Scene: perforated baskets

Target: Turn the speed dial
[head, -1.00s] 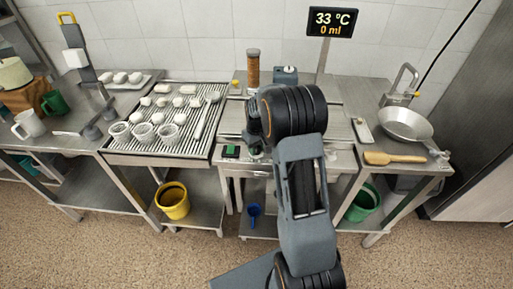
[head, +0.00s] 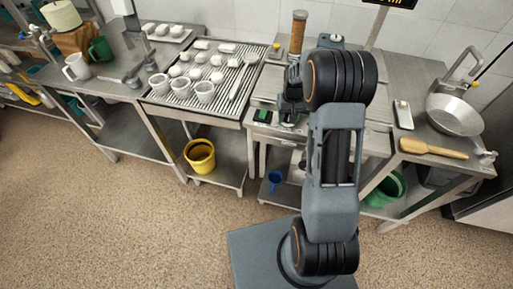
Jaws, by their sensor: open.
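My gripper (head: 289,110) points down at the front of the steel machine in the middle of the counter, left of my own arm. It is open, with nothing seen between its fingers. The machine's front panel (head: 262,128) carries a green button (head: 262,115) just left of the gripper. The speed dial cannot be made out clearly; the gripper and arm cover much of the panel around it. Whether the fingers touch the dial or stand apart from it cannot be told.
A ribbed tray (head: 163,112) with white cups and pale pieces is on the left. Yellow (head: 200,157) and green (head: 388,188) buckets stand below. The floor in front is open.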

